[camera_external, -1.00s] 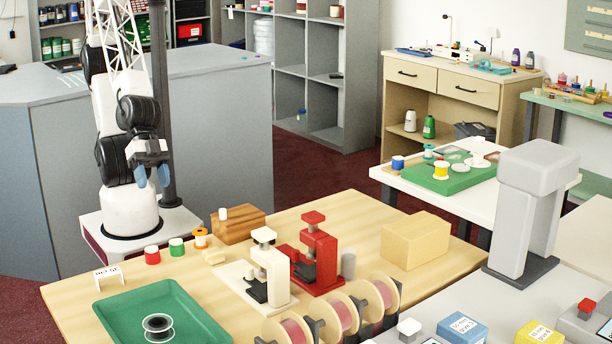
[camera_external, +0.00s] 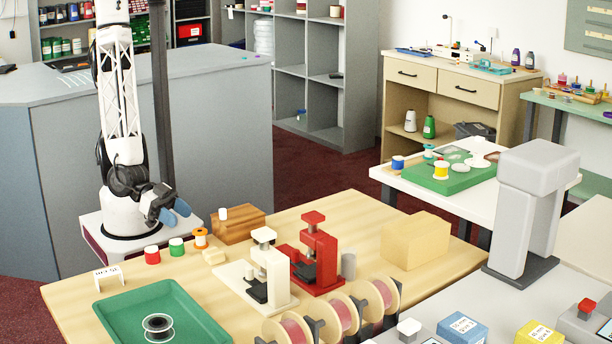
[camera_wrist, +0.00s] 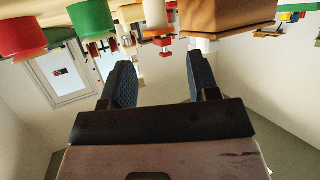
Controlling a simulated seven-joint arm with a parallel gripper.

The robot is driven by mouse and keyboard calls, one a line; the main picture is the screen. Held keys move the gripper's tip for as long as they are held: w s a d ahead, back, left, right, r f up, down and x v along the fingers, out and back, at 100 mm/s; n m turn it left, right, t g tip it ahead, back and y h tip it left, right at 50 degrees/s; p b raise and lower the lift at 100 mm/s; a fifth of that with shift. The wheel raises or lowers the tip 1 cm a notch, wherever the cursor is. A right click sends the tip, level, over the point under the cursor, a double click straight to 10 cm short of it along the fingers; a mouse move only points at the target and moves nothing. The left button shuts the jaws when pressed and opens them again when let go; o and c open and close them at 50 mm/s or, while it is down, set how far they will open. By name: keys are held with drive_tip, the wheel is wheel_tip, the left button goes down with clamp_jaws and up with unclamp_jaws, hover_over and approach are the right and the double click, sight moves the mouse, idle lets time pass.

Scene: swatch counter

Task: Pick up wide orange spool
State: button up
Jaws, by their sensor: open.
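The orange spool (camera_external: 201,238), orange with a pale middle, stands upright on the wooden table near its left back edge. Its orange side also shows at the top of the wrist view (camera_wrist: 132,14), ahead of my fingers and partly cut off by the frame. My gripper (camera_external: 176,213) is open and empty, off the table's back edge, to the left of and behind the spool. Both dark fingers stand apart in the wrist view (camera_wrist: 160,78), with nothing between them.
A green spool (camera_external: 177,247) and a red spool (camera_external: 152,255) stand left of the orange one. A brown wooden block (camera_external: 240,226) is close on its right, and a small pale block (camera_external: 214,257) sits in front. A green tray (camera_external: 190,305) lies at the front left.

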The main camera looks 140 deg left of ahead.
sight(200, 231)
drive_tip(key=shift+w+a+f, duration=0.1)
idle(0.4)
drive_tip(key=shift+x, duration=1.15)
drive_tip(key=shift+w, duration=0.1)
drive_tip(key=shift+x, duration=2.55)
drive_tip(key=shift+f, duration=0.1)
drive_tip(key=shift+c, duration=0.2)
drive_tip(key=c, duration=0.6)
drive_tip(key=shift+c, duration=0.2)
drive_tip(key=shift+r, duration=5)
